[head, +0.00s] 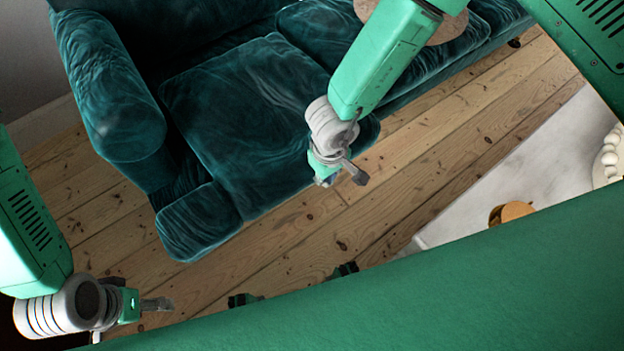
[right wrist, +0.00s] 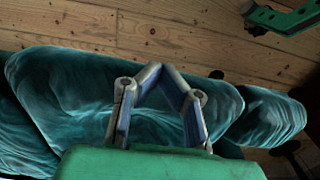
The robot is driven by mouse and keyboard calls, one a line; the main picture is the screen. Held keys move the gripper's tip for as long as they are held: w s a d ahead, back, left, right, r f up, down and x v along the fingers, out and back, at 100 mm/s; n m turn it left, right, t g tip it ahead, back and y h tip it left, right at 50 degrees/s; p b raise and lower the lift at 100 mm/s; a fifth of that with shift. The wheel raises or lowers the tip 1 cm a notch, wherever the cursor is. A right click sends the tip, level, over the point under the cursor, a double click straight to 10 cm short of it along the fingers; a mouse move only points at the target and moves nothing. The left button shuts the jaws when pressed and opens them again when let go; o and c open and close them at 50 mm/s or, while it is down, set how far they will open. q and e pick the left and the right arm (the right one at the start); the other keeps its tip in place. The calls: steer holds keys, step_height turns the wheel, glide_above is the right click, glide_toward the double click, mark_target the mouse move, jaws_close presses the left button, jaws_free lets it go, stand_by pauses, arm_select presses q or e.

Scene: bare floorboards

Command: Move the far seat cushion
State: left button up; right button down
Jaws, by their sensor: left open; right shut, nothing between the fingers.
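A teal velvet sofa (head: 110,95) stands across the upper left of the head view. One seat cushion (head: 245,110) lies beside its left armrest. A second seat cushion (head: 315,30) lies farther along the sofa, partly hidden by my right arm. My right gripper (head: 350,172) is shut and empty, in front of the first cushion's lower right edge in the head view; I cannot tell if it touches. In the right wrist view its fingers (right wrist: 165,78) show against teal upholstery (right wrist: 70,95). My left gripper (head: 157,304) is open and empty at the lower left, apart from the sofa.
Bare floorboards (head: 300,235) lie in front of the sofa. A pale rug or low surface (head: 510,170) at the right bears a small orange-brown object (head: 512,212) and a white beaded object (head: 610,155). A round brown item (head: 445,27) lies on the sofa's far part.

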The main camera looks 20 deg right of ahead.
steer(key=w+a+f+b, duration=0.1)
steer(key=w+f+b, duration=0.3)
steer(key=f, duration=0.6)
steer(key=shift+a+b, duration=0.4)
steer(key=shift+b, duration=0.45)
steer(key=shift+w, duration=0.1)
